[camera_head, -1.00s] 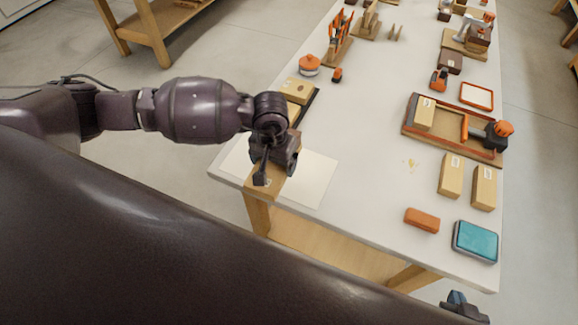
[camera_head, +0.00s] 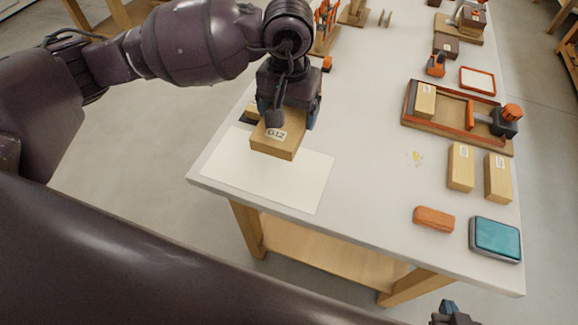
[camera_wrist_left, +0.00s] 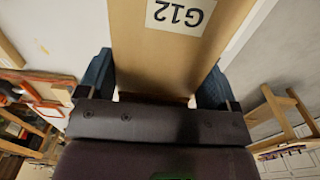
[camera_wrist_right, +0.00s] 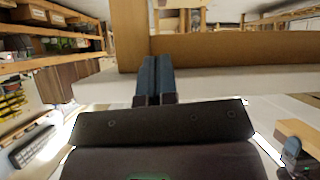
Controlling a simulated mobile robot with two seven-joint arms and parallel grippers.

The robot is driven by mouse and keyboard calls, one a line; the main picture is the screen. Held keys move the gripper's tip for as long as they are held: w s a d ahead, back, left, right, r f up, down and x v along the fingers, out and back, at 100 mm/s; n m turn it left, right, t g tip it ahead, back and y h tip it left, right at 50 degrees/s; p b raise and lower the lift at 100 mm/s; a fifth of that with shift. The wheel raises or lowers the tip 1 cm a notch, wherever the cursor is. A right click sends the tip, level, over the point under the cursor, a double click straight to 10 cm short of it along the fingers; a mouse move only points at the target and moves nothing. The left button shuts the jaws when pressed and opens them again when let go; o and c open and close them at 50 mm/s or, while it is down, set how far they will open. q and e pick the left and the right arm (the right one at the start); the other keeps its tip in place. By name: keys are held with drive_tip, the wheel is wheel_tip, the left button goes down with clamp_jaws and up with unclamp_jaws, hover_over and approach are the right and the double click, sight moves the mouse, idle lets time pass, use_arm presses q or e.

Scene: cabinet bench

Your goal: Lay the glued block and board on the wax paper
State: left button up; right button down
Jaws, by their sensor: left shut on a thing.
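A wooden piece with a "G12" label (camera_head: 276,145) is between the fingers of my left gripper (camera_head: 288,108). It also fills the top of the left wrist view (camera_wrist_left: 165,50), with the blue fingers on either side. I cannot make out the joint between block and board. The piece is over the far part of the white wax paper (camera_head: 305,185); whether it touches the paper is not clear. The paper lies flat at the bench's near left corner. My right gripper (camera_head: 452,316) is at the bottom edge of the head view; its fingers are together and empty in the right wrist view (camera_wrist_right: 157,80).
An orange block (camera_head: 434,219) and a teal-topped box (camera_head: 495,240) lie on the bench's near right. Two wooden blocks (camera_head: 461,167) (camera_head: 498,178) stand behind them, near a clamping tray (camera_head: 410,118). A wooden frame (camera_wrist_right: 240,48) is close ahead of my right fingers.

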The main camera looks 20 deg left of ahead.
use_arm(q)
drive_tip(key=b, duration=0.1)
hover_over(288, 173)
wheel_tip(288, 173, down, 13)
drive_tip(key=shift+r, duration=0.1)
wheel_tip(288, 173, down, 4)
drive_tip(key=shift+f+b, duration=0.1)
drive_tip(key=shift+b, duration=0.2)
drive_tip(key=shift+f, duration=0.2)
use_arm(e)
drive_tip(key=shift+w+a+f, duration=0.1)
drive_tip(key=shift+w+f, duration=0.05)
drive_tip(key=shift+f, duration=0.5)
use_arm(q)
drive_tip(key=shift+f, duration=0.15)
drive_tip(key=o, duration=0.8)
use_arm(e)
drive_tip(key=shift+a, duration=0.1)
drive_tip(key=shift+w+r, duration=0.1)
